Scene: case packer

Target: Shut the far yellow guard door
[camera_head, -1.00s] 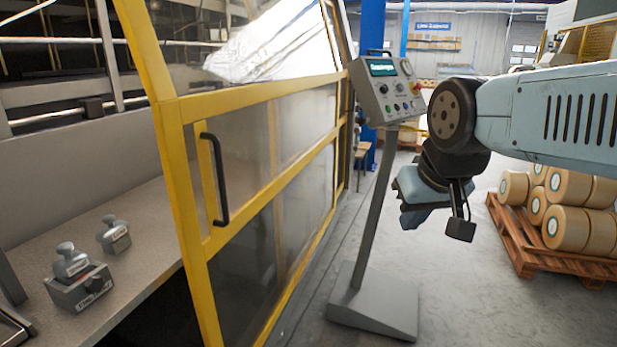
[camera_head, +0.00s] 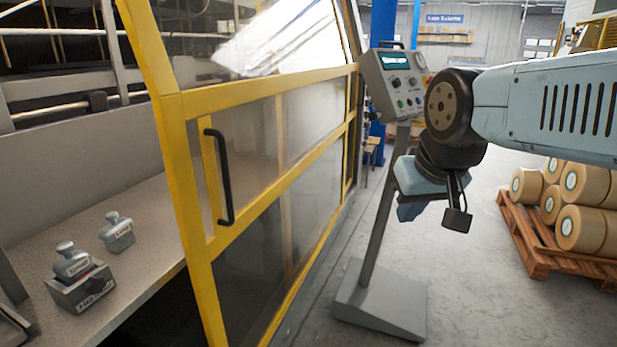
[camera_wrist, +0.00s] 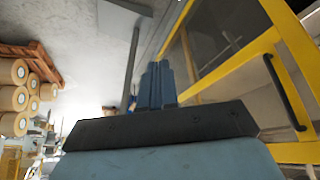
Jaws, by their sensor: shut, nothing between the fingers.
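The yellow guard door (camera_head: 191,210) has a yellow frame with clear panels and stands on the left in the head view. Its handle edge is nearest me, and the bench inside the machine shows open to its left. A black bar handle (camera_head: 221,178) runs upright near that edge. In the wrist view the door frame (camera_wrist: 229,60) and handle (camera_wrist: 287,92) are on the right. My gripper (camera_head: 410,211) points down, right of the door and apart from it. Its blue fingers (camera_wrist: 158,84) are together and empty.
A grey control panel (camera_head: 396,82) on a slanted post with a floor plate (camera_head: 380,305) stands behind my gripper, beside the door. A wooden pallet (camera_head: 535,240) of rolls is on the right. Small labelled blocks (camera_head: 80,285) sit on the bench (camera_head: 150,225).

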